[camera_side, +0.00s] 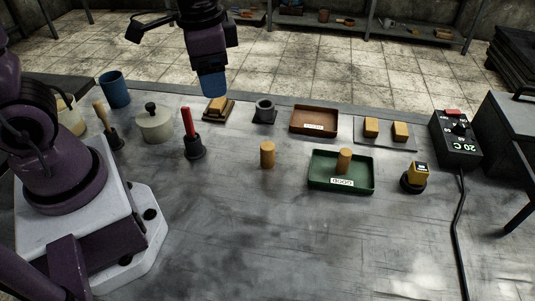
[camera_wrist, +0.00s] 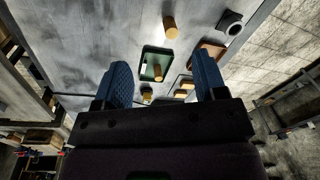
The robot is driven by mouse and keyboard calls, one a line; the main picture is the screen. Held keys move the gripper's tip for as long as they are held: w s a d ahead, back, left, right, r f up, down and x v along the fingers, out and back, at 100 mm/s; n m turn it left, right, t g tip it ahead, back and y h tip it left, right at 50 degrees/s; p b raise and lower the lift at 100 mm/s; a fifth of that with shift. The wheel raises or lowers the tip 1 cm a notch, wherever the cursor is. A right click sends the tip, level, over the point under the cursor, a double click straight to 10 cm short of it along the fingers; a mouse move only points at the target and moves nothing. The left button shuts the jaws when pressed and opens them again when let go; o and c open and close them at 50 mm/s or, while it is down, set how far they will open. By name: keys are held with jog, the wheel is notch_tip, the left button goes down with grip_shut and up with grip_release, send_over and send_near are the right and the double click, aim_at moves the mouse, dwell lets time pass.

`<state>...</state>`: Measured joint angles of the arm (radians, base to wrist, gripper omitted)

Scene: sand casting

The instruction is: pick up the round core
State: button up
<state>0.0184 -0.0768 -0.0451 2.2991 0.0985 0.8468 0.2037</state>
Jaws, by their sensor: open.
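A second similar tan cylinder (camera_side: 344,161) stands in the green tray (camera_side: 322,179); in the wrist view this second cylinder (camera_wrist: 158,73) is seen inside the tray. My gripper (camera_side: 213,88) is raised near the table's back edge, behind and left of both cylinders, touching neither. Its two blue fingers (camera_wrist: 161,62) are spread apart with nothing held between them.
A brown tray (camera_side: 313,132), a dark socketed block (camera_side: 264,114) and tan blocks on a plate (camera_side: 384,146) line the back. A red-handled tool (camera_side: 189,124) and lidded pot (camera_side: 154,126) stand left. A yellow-topped device (camera_side: 415,178) stands right. The front table is clear.

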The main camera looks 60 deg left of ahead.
aim_at(267, 155)
jog(key=w+f+m, duration=0.3)
jog(key=f+m, duration=0.1)
jog(key=w+d+f+m, duration=0.1)
jog(key=w+f+m, duration=0.3)
jog(key=m, duration=0.1)
jog(key=w+f+m+y, duration=0.1)
jog(key=w+f+m, duration=0.2)
jog(key=f+m, duration=0.1)
jog(key=shift+w+d+f+g, duration=0.25)
jog(key=shift+w+f+g, duration=0.15)
jog(key=shift+f, duration=0.1)
jog(key=shift+w+m, duration=0.15)
jog(key=shift+m, duration=0.85)
jog(key=f, duration=0.4)
jog(key=a+f, duration=0.1)
jog(key=f, duration=0.7)
jog(key=shift+a+f, duration=0.4)
jog(key=shift+c, duration=0.2)
jog(key=c, duration=1)
